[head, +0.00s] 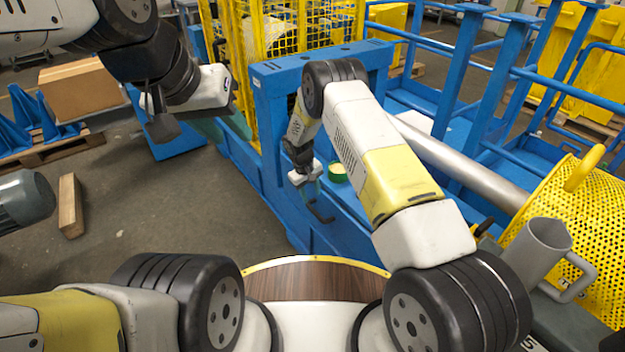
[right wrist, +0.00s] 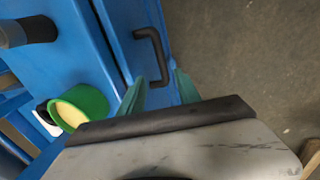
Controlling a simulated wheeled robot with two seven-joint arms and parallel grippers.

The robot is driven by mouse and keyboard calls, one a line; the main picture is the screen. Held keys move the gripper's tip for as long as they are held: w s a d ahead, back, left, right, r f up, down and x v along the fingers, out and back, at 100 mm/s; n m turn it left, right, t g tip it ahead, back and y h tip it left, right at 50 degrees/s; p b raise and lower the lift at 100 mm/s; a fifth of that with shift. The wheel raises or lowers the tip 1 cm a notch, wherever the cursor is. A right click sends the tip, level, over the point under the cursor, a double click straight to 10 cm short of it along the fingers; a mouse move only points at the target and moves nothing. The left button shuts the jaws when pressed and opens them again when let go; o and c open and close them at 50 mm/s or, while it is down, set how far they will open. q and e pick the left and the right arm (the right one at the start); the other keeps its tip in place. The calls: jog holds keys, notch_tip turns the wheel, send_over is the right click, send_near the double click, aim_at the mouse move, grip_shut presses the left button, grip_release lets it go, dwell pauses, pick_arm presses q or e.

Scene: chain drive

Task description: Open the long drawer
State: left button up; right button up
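The long drawer is part of the blue bench and shows in the right wrist view as a blue front (right wrist: 122,28) with a black bar handle (right wrist: 152,50). In the head view the handle (head: 321,212) hangs on the bench side, just below my right gripper (head: 312,192).
A green roll (head: 337,173) sits on the bench top near the handle; it also shows in the right wrist view (right wrist: 80,106). A yellow mesh guard (head: 295,35) stands behind. A grey mug (head: 540,250) is at right.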

aim_at(314, 210)
jog(key=f, duration=0.6)
jog(key=w+d+f, duration=0.1)
jog(key=f, duration=0.2)
jog(key=shift+w+f, duration=0.1)
jog(key=shift+f, duration=0.05)
grip_shut()
dwell(1.2)
